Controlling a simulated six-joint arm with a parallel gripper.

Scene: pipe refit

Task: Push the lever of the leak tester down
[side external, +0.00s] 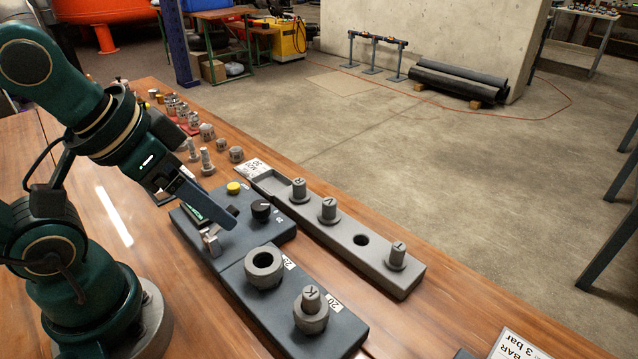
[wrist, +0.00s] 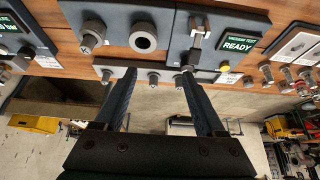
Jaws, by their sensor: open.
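The leak tester (side external: 265,236) is a dark box on the wooden bench. The lever also shows in the wrist view (wrist: 197,31), beside a lit screen (wrist: 238,43) reading "VACUUM TEST READY". I cannot tell the lever's exact angle. My gripper (wrist: 158,75) is open, with nothing between its fingers. In the side view it reaches over the tester, partly hiding the screen. The right fingertip in the wrist view is close to the knob; contact is unclear.
A grey block (side external: 272,294) with a ring and a capped fitting adjoins the tester. A long grey rack (side external: 337,237) holds several pegs and has one empty hole. Several metal fittings (side external: 207,131) stand farther back on the bench. A "3 bar" card (side external: 517,347) lies at the front.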

